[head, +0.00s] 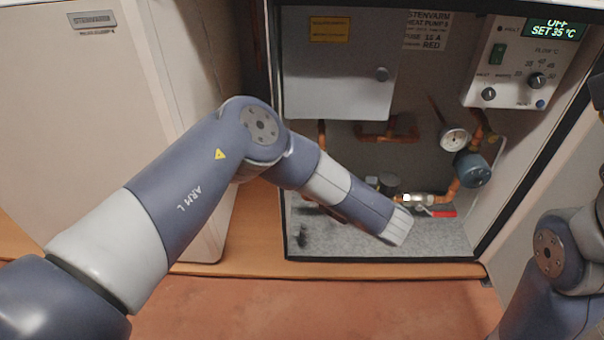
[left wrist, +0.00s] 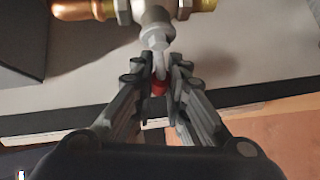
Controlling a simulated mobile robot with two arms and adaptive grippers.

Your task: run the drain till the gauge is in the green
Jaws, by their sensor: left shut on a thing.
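The pressure gauge (head: 454,138) is a small round white dial on the copper pipework inside the open cabinet. Its needle and coloured zones are too small to read. Below it, a valve (head: 414,199) with a red lever (head: 441,213) sits low on the pipe. In the left wrist view my left gripper (left wrist: 159,82) is shut on a grey handle (left wrist: 159,66) with a red part (left wrist: 158,88) between the fingers, under a metal valve body (left wrist: 154,20). In the head view my left arm hides this gripper. My right gripper is out of view.
A control panel (head: 522,62) reads "OFF" and "SET 35 °C". A grey box (head: 335,85) with a knob fills the upper left of the cabinet. A blue round part (head: 472,169) sits beside the gauge. The cabinet floor (head: 350,245) is bare at front.

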